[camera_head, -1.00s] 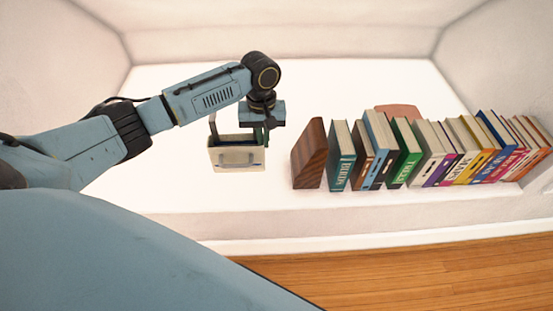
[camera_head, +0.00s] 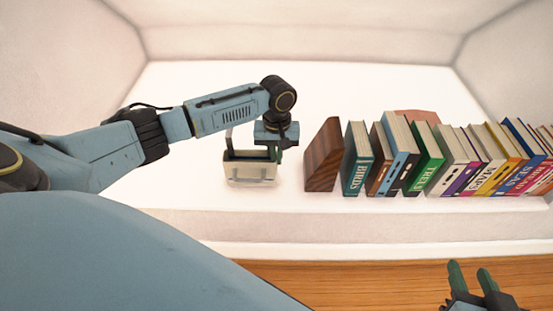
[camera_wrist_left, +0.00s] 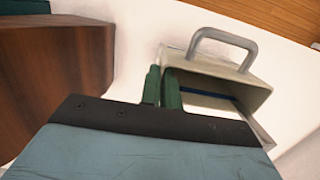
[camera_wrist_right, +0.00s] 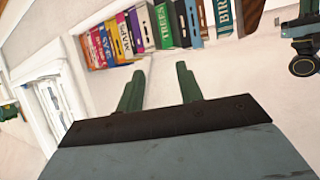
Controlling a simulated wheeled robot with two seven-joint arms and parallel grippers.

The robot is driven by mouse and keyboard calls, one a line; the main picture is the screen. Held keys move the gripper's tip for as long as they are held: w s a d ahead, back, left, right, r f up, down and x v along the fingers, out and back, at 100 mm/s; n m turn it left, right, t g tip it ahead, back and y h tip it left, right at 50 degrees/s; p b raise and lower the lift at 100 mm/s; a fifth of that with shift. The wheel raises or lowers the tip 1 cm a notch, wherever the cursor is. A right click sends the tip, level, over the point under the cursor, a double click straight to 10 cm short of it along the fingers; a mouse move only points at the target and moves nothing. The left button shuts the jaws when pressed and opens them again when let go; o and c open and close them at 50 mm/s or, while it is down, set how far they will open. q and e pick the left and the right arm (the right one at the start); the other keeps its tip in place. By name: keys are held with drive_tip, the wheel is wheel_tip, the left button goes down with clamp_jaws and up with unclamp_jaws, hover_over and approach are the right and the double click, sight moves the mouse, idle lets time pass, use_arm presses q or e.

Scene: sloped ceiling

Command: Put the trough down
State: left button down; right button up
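The trough (camera_head: 236,172) is a small cream open box with a grey handle on its front and another at its back. It is upright, just left of the wooden bookend, at or very near the white surface; I cannot tell whether it touches. My left gripper (camera_head: 277,152) is at its right end, pointing down. In the left wrist view the green fingers (camera_wrist_left: 162,88) are close together on the end wall of the trough (camera_wrist_left: 205,67). My right gripper (camera_head: 470,277) is open and empty at the lower right, its fingers (camera_wrist_right: 158,88) apart.
A dark wooden bookend (camera_head: 323,155) stands close to the right of the trough. A row of books (camera_head: 428,160) runs from it to the right, with a reddish-brown thing (camera_head: 413,115) behind. The white surface (camera_head: 330,88) is clear behind. Its front edge drops to a wooden floor (camera_head: 370,280).

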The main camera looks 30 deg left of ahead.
use_arm(q)
drive_tip(key=shift+f, duration=0.25)
use_arm(e)
drive_tip(key=shift+w+a+r+t, duration=0.15)
drive_tip(key=shift+w+r+t, duration=0.1)
drive_tip(key=shift+r, duration=0.1)
drive_tip(key=shift+w+a+r+t, duration=0.1)
drive_tip(key=shift+r+t, duration=0.15)
drive_tip(key=shift+r, duration=0.1)
use_arm(q)
drive_tip(key=shift+f, duration=0.1)
drive_tip(key=c, duration=1.6)
unclamp_jaws()
drive_tip(key=shift+c, duration=0.2)
use_arm(e)
drive_tip(key=shift+s+d+f, duration=0.1)
drive_tip(key=shift+f, duration=0.15)
